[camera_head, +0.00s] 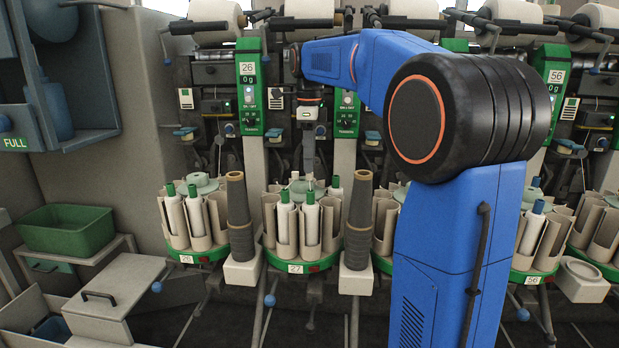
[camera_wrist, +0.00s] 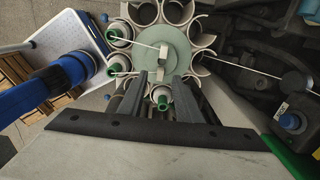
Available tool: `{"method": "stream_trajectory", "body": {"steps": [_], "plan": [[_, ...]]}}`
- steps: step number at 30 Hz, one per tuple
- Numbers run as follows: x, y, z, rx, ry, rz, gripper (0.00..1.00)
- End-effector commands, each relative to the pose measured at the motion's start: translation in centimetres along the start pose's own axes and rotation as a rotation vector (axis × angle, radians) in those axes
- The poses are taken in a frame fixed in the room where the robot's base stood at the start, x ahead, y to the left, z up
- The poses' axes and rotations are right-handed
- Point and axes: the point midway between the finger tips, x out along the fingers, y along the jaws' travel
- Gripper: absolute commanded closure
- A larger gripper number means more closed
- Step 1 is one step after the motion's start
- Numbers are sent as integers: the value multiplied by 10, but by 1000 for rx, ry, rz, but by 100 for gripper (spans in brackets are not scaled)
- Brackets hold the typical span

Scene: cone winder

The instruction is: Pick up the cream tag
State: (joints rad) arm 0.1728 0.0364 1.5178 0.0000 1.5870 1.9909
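My gripper (camera_head: 309,178) points down over the round bobbin holder marked 27 in the head view. In the wrist view my gripper's two grey fingers (camera_wrist: 160,78) stand apart with nothing visible held between them. A small pale piece (camera_wrist: 165,54), possibly the cream tag, shows just beyond the fingertips, over the pale green centre disc (camera_wrist: 180,40). I cannot tell whether it lies on the disc or stands above it. In the head view that spot is too small to make the tag out.
Cream tubes ring the holder, several with white bobbins with green tops (camera_head: 284,215). Dark tapered cones stand left (camera_head: 238,215) and right (camera_head: 359,220) of it. A thin white yarn (camera_wrist: 240,68) crosses the wrist view. A green bin (camera_head: 66,229) sits far left.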

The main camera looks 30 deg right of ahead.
Motion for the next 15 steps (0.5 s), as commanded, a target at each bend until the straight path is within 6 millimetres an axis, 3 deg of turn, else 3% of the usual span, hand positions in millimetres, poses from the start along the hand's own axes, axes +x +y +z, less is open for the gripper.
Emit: {"method": "stream_trajectory", "body": {"steps": [6, 14, 15], "plan": [[23, 0, 0, 0, 1, 1, 69], [26, -1, 0, 0, 0, 0, 69], [26, -1, 0, 0, 0, 0, 74]]}}
